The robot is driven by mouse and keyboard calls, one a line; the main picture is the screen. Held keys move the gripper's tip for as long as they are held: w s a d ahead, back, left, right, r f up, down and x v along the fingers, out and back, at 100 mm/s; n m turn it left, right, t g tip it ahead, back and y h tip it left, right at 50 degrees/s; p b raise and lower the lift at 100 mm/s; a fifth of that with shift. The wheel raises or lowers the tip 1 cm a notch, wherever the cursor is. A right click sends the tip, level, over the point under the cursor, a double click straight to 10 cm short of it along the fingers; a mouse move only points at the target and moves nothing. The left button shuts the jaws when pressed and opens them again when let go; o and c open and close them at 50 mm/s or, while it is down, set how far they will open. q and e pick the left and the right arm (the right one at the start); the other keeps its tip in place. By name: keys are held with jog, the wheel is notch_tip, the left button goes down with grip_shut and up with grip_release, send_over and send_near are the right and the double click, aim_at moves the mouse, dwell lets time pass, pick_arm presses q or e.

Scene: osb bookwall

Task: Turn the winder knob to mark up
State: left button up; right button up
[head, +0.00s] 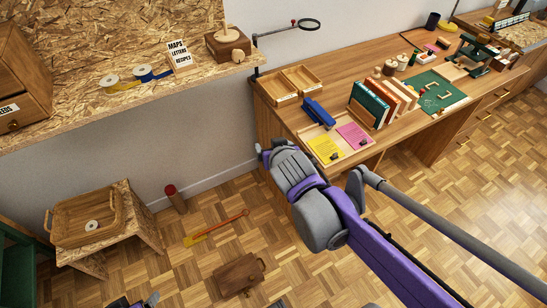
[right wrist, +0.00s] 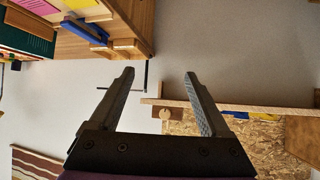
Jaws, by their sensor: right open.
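The winder is a brown wooden box (head: 228,45) with a pale peg on top, at the right end of the chipboard shelf in the head view. Its pale round knob (head: 238,56) is on the front face; a mark on it is too small to make out. In the right wrist view the scene looks upside down, and the pale knob (right wrist: 165,114) shows beyond the fingers. My right gripper (right wrist: 158,77) is open and empty, apart from the winder; in the head view it is below the shelf, mostly hidden by its wrist. Only a dark and purple part, perhaps of my left gripper, shows at the bottom edge.
The chipboard shelf (head: 90,115) holds tape rolls, a card box and a wooden cabinet. A magnifier (head: 309,24) rises beside the winder.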

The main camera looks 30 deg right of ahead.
jog(key=shift+s+a+f+n+g+y, duration=0.15)
jog(key=shift+s+a+f, duration=0.15)
jog(key=shift+s, duration=0.2)
jog(key=shift+s+a+f+n+g+y, duration=0.1)
jog(key=shift+s+a+f+g, duration=0.15)
jog(key=shift+s, duration=0.25)
jog(key=shift+s+a+f+n+g+y, duration=0.15)
jog(key=shift+s+a+f, duration=0.15)
jog(key=shift+s, duration=0.2)
jog(key=s+a+f+n+g+y+p, duration=0.2)
jog(key=s+a, duration=0.5)
jog(key=s, duration=0.4)
jog(key=shift+f+n+g+y+p, duration=0.4)
jog(key=shift+f+n+g+p, duration=0.1)
jog(key=shift+f+g+p, duration=0.35)
